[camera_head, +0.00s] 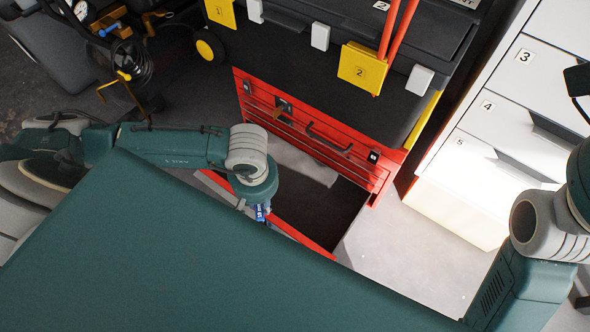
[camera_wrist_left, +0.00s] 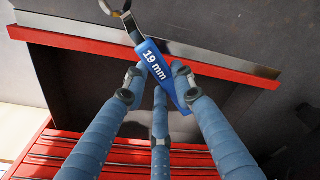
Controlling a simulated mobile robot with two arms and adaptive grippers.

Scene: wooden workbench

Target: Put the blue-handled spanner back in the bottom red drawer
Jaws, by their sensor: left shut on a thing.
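The spanner (camera_wrist_left: 163,76) has a blue handle marked "19 mm" and a metal head at the top of the left wrist view. My left gripper (camera_wrist_left: 158,90) is shut on its handle. In the head view only a small blue part of the spanner (camera_head: 260,213) shows below my left wrist, at the open drawer. My right gripper is out of view; only part of my right arm shows.
White numbered drawers (camera_head: 500,135) stand at the right. A cart with a hose and gauge (camera_head: 120,60) is at the upper left. Grey floor lies right of the drawer.

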